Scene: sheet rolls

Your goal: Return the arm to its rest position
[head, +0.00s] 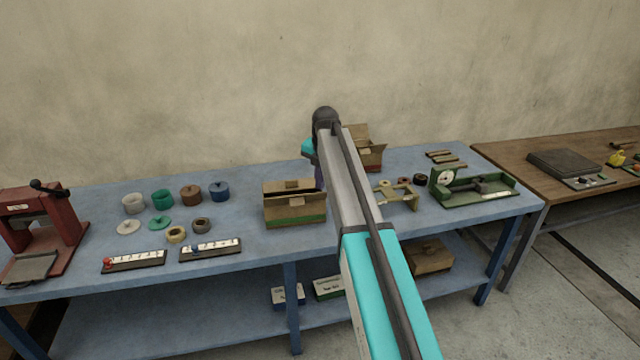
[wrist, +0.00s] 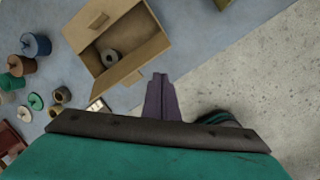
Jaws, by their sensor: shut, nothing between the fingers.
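My gripper (wrist: 161,82) shows in the wrist view as two purple fingers pressed together, with nothing between them. In the head view my arm reaches out over the blue table (head: 100,210). A purple bit of the gripper (head: 318,176) shows just behind the open cardboard box (head: 295,215); the rest is hidden by the arm. In the wrist view the same kind of open box (wrist: 140,60) lies above and left of the fingertips, with a grey roll (wrist: 110,58) inside. The fingers appear apart from the box.
Several lidded pots and rings, such as a blue pot (head: 219,191), stand left of the box. A red press (head: 40,230) is at far left. Another open box (head: 372,155) stands behind my arm. A green device (head: 475,188) sits at right. A wooden table (head: 520,155) adjoins.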

